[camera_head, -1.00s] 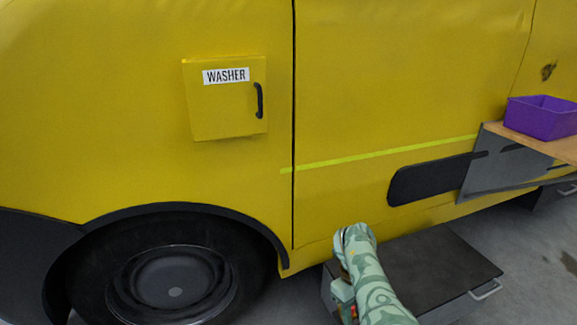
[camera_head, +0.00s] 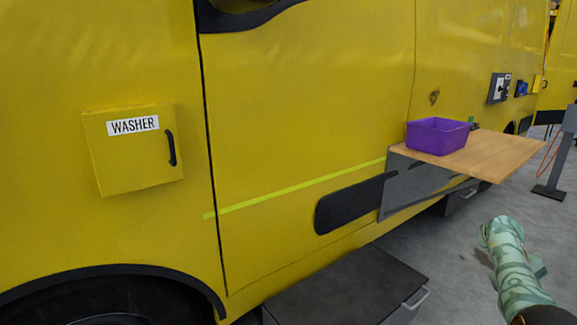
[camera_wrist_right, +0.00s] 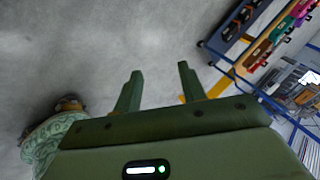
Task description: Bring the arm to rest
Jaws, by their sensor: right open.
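My right arm, in a green patterned sleeve (camera_head: 512,262), shows at the lower right of the head view, over the grey floor and apart from the van. Its gripper is not visible there. In the right wrist view, the right gripper (camera_wrist_right: 160,68) has two dark green fingers spread apart, with nothing between them. Bare floor lies beyond the fingertips. My left gripper is in neither view.
The yellow van (camera_head: 310,110) fills the left, with a shut WASHER flap (camera_head: 145,168). A wooden shelf (camera_head: 490,155) juts out, holding a purple bin (camera_head: 430,136). A dark step box (camera_head: 350,285) stands below. A blue-framed rack (camera_wrist_right: 228,62) holds colored items. Open floor lies at right.

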